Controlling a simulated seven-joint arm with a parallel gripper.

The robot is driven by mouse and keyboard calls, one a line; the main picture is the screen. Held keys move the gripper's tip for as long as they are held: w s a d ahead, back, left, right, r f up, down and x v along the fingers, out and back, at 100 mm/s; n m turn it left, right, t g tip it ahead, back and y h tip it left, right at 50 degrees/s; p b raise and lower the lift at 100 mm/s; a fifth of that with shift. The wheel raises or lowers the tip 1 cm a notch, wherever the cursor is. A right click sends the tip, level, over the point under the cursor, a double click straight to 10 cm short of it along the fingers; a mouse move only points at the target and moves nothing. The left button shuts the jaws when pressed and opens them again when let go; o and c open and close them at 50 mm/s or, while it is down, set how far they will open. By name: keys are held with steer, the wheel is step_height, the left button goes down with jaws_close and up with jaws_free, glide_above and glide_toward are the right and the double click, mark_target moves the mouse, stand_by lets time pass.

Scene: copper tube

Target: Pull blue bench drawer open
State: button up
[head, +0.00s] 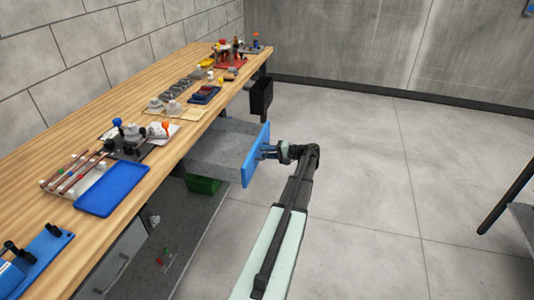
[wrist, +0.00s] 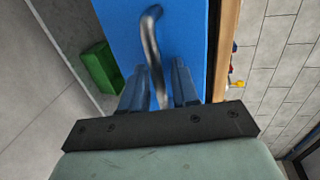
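The blue drawer front (head: 255,155) stands well out from the bench, with the grey drawer box (head: 215,148) showing behind it, so the drawer is open. In the wrist view, the blue front (wrist: 195,35) carries a curved metal handle (wrist: 151,45). My gripper (head: 268,151) is at the outer face of the drawer front. In the wrist view, the two fingers of my gripper (wrist: 160,85) stand on either side of the handle. They are parted, with narrow gaps seen beside the handle.
The wooden bench (head: 95,117) runs along the wall, holding a blue tray (head: 112,188) and several tools. A green bin (head: 202,185) sits below the drawer. A black box (head: 261,97) juts out farther along the bench.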

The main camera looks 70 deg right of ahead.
steer(key=shift+s, duration=0.15)
steer(key=v, duration=1.3)
steer(key=shift+s, duration=0.3)
steer(key=shift+r, duration=0.1)
